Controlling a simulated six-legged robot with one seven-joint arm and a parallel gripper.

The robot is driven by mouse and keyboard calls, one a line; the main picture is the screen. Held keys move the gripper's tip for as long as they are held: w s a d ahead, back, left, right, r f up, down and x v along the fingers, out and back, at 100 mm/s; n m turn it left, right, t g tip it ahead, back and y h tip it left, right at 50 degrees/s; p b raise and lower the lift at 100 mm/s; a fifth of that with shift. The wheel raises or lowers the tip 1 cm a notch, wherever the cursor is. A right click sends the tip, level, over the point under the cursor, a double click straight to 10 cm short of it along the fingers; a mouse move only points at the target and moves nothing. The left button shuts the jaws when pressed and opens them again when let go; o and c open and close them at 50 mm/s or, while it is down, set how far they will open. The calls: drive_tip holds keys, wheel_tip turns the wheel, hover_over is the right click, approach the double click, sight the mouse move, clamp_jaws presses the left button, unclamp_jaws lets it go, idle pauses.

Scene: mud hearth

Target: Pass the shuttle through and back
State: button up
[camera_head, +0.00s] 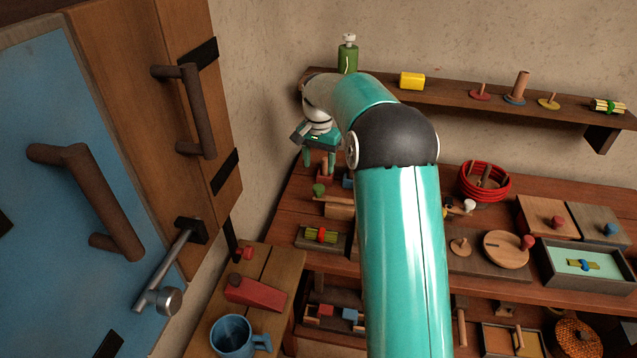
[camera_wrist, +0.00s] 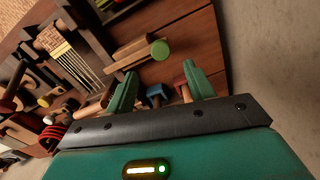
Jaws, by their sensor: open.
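My gripper (camera_head: 319,158) is open and empty at the back left of the bench; its two teal fingers also show in the wrist view (camera_wrist: 160,82). Past the fingertips are a small blue block (camera_wrist: 157,92) and a red block (camera_wrist: 184,88); I cannot tell if the fingers touch them. A wooden bar with a green knob (camera_wrist: 159,49) lies beyond the fingers, apart from them; its knob (camera_head: 319,189) shows in the head view. A frame strung with pale threads (camera_wrist: 75,62) is at the left in the wrist view. I cannot surely tell which piece is the shuttle.
A red coil (camera_head: 502,194), a round wooden lid (camera_head: 506,248) and a grey tray (camera_head: 588,287) occupy the bench's right side. A shelf (camera_head: 445,94) runs along the wall above. A blue door (camera_head: 60,200) with handles stands at left. My arm hides the bench's middle.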

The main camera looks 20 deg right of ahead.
sight(319, 187)
wheel_tip(319, 187, down, 8)
drive_tip(key=shift+w, duration=0.1)
